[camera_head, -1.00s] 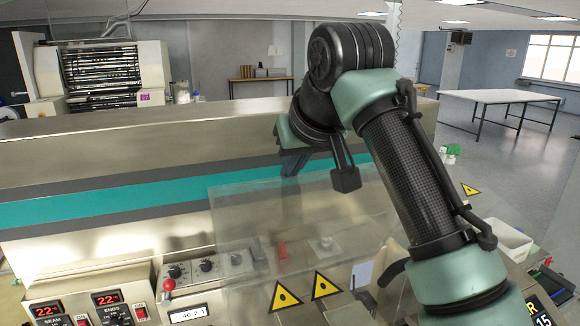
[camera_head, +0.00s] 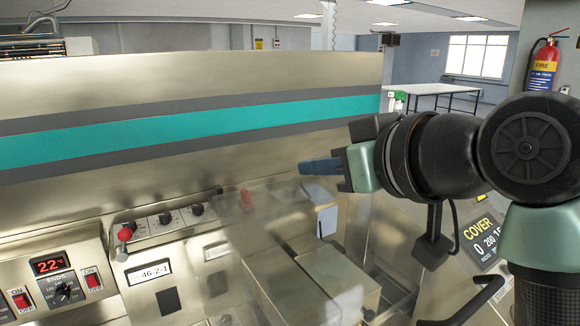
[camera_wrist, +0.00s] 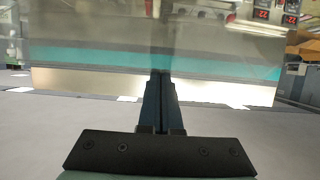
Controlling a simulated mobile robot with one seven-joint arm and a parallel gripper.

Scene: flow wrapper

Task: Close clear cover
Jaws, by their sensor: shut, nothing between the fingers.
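The clear cover (camera_head: 285,207) is a see-through panel low on the front of the steel machine in the head view. Its outline is faint, and a red part and small boxes show through or beside it. I cannot tell its exact tilt. My gripper (camera_head: 305,167) has blue fingers closed together, pointing left in front of the steel face, just above the cover's upper part. I cannot tell whether they touch it. In the wrist view the closed fingers (camera_wrist: 160,78) point up, with nothing between them, before a shiny teal-striped surface.
The machine housing (camera_head: 180,80) with its teal stripe runs across the back. A control panel with a red knob (camera_head: 125,234) and a temperature display (camera_head: 50,265) lies at lower left. Steel boxes (camera_head: 338,275) sit below my gripper. A white table (camera_head: 435,89) stands far behind.

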